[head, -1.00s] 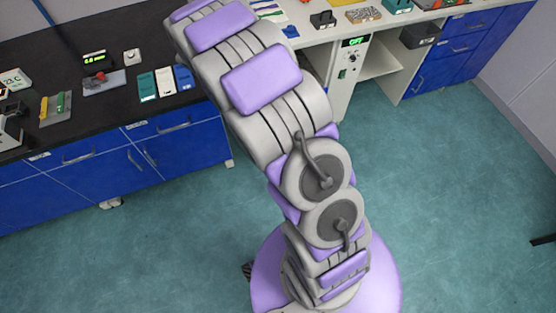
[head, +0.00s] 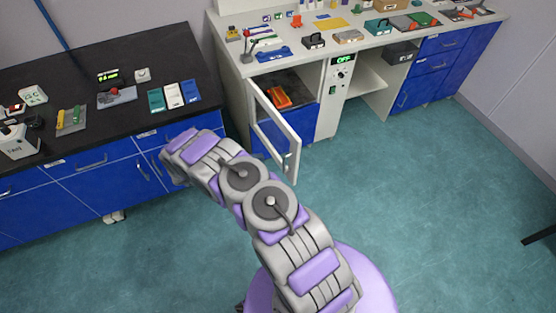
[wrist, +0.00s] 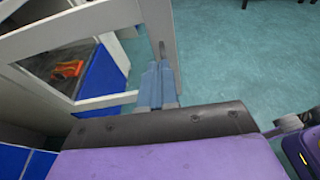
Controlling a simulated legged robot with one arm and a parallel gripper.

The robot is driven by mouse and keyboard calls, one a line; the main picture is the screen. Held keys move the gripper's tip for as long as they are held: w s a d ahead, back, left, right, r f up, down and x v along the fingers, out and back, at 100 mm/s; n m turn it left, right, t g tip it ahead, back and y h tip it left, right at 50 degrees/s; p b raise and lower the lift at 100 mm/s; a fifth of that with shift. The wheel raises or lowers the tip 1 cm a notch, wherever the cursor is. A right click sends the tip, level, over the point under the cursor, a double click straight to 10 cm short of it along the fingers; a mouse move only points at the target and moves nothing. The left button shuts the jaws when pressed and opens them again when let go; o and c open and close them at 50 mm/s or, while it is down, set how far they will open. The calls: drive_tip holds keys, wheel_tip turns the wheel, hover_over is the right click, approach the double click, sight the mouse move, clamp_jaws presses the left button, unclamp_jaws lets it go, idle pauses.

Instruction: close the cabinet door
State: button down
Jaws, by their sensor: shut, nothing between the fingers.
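The cabinet door (head: 272,125) is a white frame with a window, hinged on the white cabinet under the light bench. It stands open, swung out toward me, with a small handle (head: 286,161) near its free edge. In the wrist view, the door frame (wrist: 70,33) fills the upper left. My gripper (wrist: 158,84) is shut and empty, close to the door's free edge; I cannot tell if it touches.
An orange object (head: 281,96) lies inside the open cabinet. The dark bench (head: 110,125) with blue cabinets (head: 105,185) stands at left. A control panel reading OFF (head: 344,60) is right of the cabinet. The green floor (head: 400,190) is clear to the right.

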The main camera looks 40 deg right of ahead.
drive_tip(key=f, duration=0.2)
drive_tip(key=b, duration=0.3)
approach(293, 150)
drive_tip(key=shift+n, duration=0.3)
drive_tip(key=x, duration=0.3)
drive_tip(key=f+x, duration=0.1)
drive_tip(key=x, duration=0.2)
drive_tip(key=shift+w+a, duration=0.1)
drive_tip(key=shift+d, duration=0.45)
drive_tip(key=shift+r, duration=0.1)
drive_tip(key=shift+a, duration=0.15)
